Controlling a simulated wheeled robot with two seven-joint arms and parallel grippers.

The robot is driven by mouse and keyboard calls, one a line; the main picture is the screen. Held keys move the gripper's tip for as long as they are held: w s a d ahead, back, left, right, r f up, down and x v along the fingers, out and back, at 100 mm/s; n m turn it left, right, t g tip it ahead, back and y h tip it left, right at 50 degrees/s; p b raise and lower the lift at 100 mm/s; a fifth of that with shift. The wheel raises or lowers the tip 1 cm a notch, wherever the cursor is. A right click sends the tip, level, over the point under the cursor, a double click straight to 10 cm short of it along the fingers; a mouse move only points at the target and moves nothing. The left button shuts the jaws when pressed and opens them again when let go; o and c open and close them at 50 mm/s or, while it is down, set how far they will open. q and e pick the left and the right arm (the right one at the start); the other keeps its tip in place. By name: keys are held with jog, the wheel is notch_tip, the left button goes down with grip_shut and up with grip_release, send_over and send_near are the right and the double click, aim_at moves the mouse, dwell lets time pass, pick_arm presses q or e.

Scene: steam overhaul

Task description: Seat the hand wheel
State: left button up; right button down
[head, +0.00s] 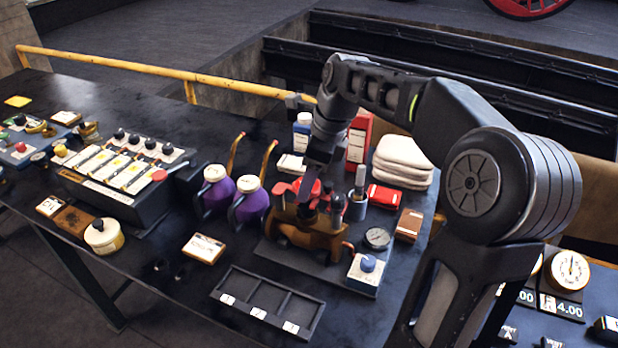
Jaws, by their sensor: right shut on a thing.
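My right arm reaches in from the right, and its gripper (312,198) points down over a brass valve (305,232) on a dark plate. The gripper is shut on the red hand wheel (283,189), whose rim shows to the left of the fingers, at the top of the valve. The fingers hide much of the wheel and the valve's stem, so I cannot tell whether the wheel sits on the stem or just above it. My left gripper is not in view.
Two purple jugs (250,206) stand close left of the valve. A gauge (377,238) and a blue-knobbed box (366,272) are at its right. Folded cloths (403,155) and a red box (359,137) stand behind. An empty divided tray (268,300) lies in front.

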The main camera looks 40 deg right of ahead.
jog(key=shift+c, duration=2.3)
grip_release()
jog(key=shift+o, duration=0.3)
jog(key=shift+f, duration=0.1)
jog(key=shift+o, duration=1.2)
jog(key=shift+r+p, duration=2.9)
jog(key=shift+r, duration=0.4)
jog(key=shift+f, duration=0.1)
